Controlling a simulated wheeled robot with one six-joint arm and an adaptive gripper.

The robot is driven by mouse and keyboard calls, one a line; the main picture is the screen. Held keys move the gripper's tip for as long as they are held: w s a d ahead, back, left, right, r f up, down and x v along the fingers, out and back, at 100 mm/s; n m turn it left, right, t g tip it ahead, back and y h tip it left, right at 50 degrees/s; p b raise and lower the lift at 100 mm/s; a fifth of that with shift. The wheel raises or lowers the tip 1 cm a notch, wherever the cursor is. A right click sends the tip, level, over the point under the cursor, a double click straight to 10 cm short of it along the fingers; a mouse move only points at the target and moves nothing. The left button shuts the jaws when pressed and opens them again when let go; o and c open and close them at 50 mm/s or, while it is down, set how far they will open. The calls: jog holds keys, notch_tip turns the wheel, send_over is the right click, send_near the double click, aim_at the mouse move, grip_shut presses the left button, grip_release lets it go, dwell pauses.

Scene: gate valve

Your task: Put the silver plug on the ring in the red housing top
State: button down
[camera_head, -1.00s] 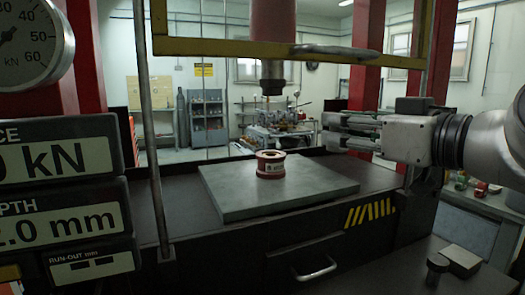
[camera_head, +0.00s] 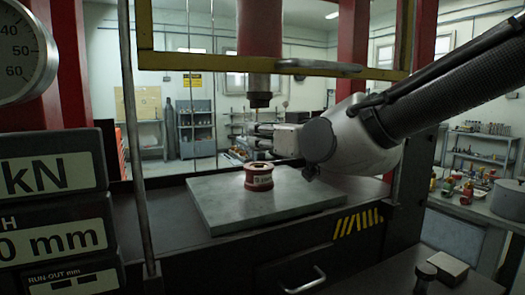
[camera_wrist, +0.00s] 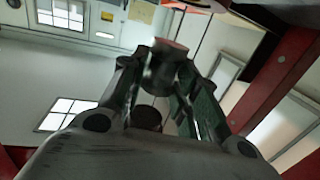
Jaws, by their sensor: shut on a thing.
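The red housing (camera_head: 258,177), a short round body with a pale label and an open top, stands upright on the grey plate (camera_head: 225,212) of the press. My gripper (camera_head: 258,130) is above and beyond the housing's top in the head view, with its fingers pointing left. In the wrist view my gripper (camera_wrist: 165,75) is shut on a small metallic cylinder, which looks like the silver plug (camera_wrist: 160,68). The plug is hard to make out in the head view. The ring inside the housing cannot be told apart.
The press ram (camera_head: 259,85) hangs just above the gripper, under the yellow frame bar (camera_head: 190,62). A thin steel rod (camera_head: 137,160) stands at left. Gauge and display panels fill the left edge. A small block (camera_head: 447,268) lies at front right. The plate's left part is bare.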

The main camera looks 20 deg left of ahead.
jog(key=shift+w+a+f, duration=0.1)
jog(key=shift+a+f, duration=0.05)
jog(key=shift+f, duration=1.65)
jog(key=shift+f, duration=0.1)
jog(key=c, duration=1.1)
grip_release()
jog(key=v, duration=1.2)
jog(key=shift+a, duration=0.1)
